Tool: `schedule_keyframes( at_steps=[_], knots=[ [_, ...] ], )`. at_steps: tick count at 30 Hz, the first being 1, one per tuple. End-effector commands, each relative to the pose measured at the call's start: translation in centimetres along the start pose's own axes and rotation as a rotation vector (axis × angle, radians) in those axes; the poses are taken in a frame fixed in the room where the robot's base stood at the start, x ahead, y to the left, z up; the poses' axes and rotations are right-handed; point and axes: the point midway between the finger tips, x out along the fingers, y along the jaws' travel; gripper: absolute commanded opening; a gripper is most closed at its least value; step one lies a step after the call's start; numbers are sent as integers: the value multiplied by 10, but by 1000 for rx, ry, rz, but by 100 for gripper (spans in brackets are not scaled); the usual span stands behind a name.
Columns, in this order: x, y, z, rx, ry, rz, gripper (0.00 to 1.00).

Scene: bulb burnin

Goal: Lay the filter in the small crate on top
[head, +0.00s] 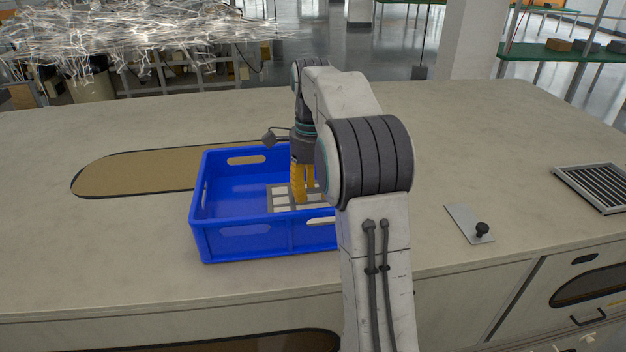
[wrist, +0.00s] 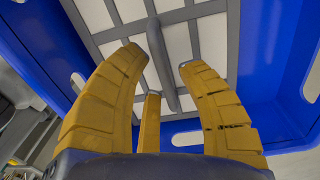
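The small crate (head: 265,240) is blue, open-topped, with slots in its walls, and stands on the worktop. A flat panel with white squares in a grey frame, apparently the filter (head: 283,197), lies inside it; my arm hides part of it. In the wrist view the filter (wrist: 212,40) fills the middle, with a raised grey bar handle (wrist: 160,60), and blue crate walls (wrist: 275,60) surround it. My gripper (head: 303,200) points down into the crate. Its yellow fingers (wrist: 163,60) are apart, with the handle between their tips; I see no clear contact.
A brown oval inset (head: 140,173) lies left of the crate. A small plate with a black knob (head: 470,224) and a dark slatted grate (head: 592,187) lie to the right. The worktop (head: 500,130) is otherwise mostly clear.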

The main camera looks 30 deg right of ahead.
Motion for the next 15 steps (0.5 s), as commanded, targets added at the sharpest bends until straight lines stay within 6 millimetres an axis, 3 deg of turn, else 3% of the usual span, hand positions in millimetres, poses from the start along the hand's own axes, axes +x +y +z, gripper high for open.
schedule_keyframes(
  at_steps=[15],
  knots=[
    [-52, -1, 0, 0, 0, -3, 35]
  ],
)
